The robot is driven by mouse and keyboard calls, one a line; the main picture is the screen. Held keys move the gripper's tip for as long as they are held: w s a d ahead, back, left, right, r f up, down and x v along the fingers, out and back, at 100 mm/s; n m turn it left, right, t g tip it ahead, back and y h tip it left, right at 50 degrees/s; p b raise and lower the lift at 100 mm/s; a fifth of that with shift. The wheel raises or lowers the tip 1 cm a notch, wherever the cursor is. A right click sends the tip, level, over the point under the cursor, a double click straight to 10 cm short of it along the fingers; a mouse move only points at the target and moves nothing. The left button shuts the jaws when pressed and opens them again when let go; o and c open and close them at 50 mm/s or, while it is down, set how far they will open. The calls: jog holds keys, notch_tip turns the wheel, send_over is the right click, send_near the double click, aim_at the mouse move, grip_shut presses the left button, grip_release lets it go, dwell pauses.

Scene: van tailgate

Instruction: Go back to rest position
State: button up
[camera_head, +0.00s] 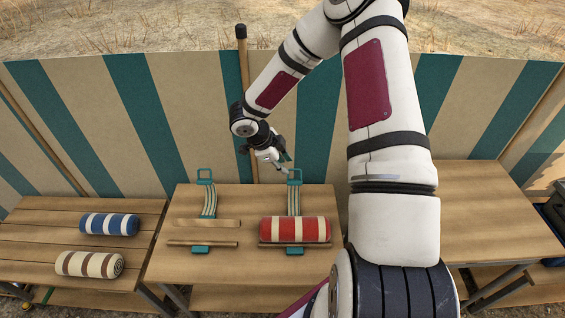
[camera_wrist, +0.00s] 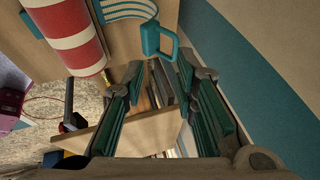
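My gripper (camera_head: 280,161) hangs above the back edge of the middle table, just behind and above the teal buckle (camera_head: 295,176) of the right strap. In the wrist view my gripper (camera_wrist: 160,76) has its two teal-padded fingers apart, with nothing held between them. The teal buckle (camera_wrist: 152,37) shows beyond the fingertips there, apart as far as I can tell. A red-and-white striped roll (camera_head: 295,230) lies across the right strap on the table; it also shows in the wrist view (camera_wrist: 68,35).
The middle table (camera_head: 160,262) also bears a left strap (camera_head: 208,200) and wooden bars (camera_head: 206,222). A blue-striped roll (camera_head: 110,224) and a brown-striped roll (camera_head: 90,264) lie on the left table (camera_head: 40,232). A striped windbreak (camera_head: 180,100) stands close behind my gripper. The right table (camera_head: 490,220) looks bare.

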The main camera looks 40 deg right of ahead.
jog(key=shift+r, duration=0.2)
dwell(0.5)
jog(key=s+a+r+m+p, duration=0.1)
jog(key=s+a+r+m, duration=0.1)
jog(key=s+r+m, duration=0.4)
jog(key=s+a+r+m+h, duration=0.1)
jog(key=s+r+m, duration=0.1)
jog(key=r+m, duration=0.75)
jog(key=s+a+r+m+p, duration=0.1)
jog(key=s+a+r+m, duration=0.1)
jog(key=s+r+m, duration=0.45)
jog(key=s+a+r+m+t+y, duration=0.2)
jog(key=s+a+r+m, duration=0.4)
jog(key=m, duration=0.6)
jog(key=s+a+r+m+t+y+p, duration=0.1)
jog(key=s+a+r+m+t+y, duration=0.1)
jog(key=s+a+r+m+y, duration=0.2)
jog(key=s+a+r+m, duration=0.3)
jog(key=m, duration=0.5)
jog(key=shift+s+a+y, duration=0.25)
jog(key=shift+y, duration=0.05)
jog(key=shift+d, duration=0.1)
